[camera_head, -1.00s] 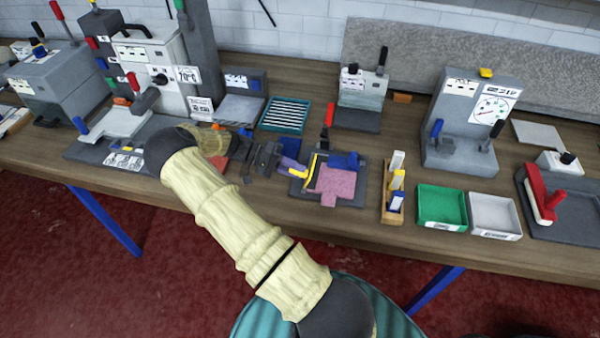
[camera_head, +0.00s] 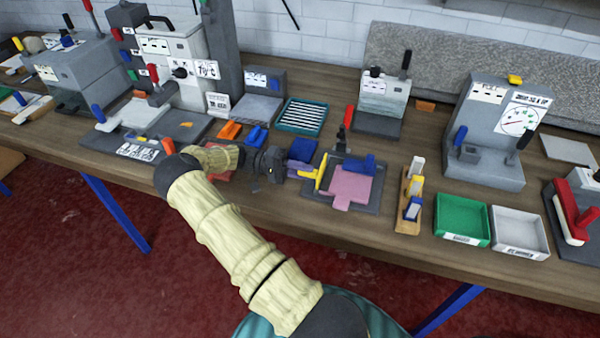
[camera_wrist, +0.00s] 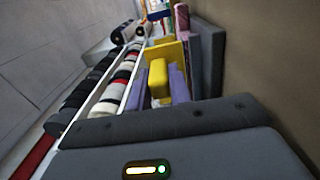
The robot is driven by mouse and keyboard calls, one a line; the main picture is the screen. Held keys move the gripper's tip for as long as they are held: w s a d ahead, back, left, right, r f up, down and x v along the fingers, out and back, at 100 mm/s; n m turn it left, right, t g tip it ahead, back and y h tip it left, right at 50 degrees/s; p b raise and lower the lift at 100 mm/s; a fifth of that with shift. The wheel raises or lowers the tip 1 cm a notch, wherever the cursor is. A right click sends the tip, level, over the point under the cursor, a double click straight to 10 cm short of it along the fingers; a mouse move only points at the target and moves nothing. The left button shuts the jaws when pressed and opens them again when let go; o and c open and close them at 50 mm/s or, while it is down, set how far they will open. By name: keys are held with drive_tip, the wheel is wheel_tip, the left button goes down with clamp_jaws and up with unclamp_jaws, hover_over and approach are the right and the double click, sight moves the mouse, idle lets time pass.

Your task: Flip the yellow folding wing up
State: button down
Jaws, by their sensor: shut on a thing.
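The yellow folding wing (camera_head: 321,172) stands tilted up at the left side of a dark fixture plate (camera_head: 372,202). A pink piece (camera_head: 352,187) lies on that plate, with a blue part (camera_head: 360,164) behind it. My gripper (camera_head: 305,173) reaches in from the left. Its purple fingers are shut on the wing's yellow tab. In the wrist view the tab (camera_wrist: 158,77) sits between the fingers, with the yellow plate of the wing (camera_wrist: 168,52) beyond. The wing's hinge is not clear to see.
A wooden holder (camera_head: 407,226) with coloured blocks, a green tray (camera_head: 462,216) and a white tray (camera_head: 520,230) stand to the right. A teal rack (camera_head: 303,116) and a grey press (camera_head: 383,96) stand behind. A blue block (camera_head: 302,150) is close behind my gripper.

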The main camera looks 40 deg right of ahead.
drive_tip(key=c, duration=1.3)
unclamp_jaws()
drive_tip(key=shift+f, duration=0.1)
drive_tip(key=b+v, duration=0.2)
drive_tip(key=v, duration=0.4)
drive_tip(key=shift+w+f, duration=0.1)
drive_tip(key=shift+w, duration=0.05)
drive_tip(key=shift+w+a, duration=0.4)
drive_tip(key=shift+w, duration=0.05)
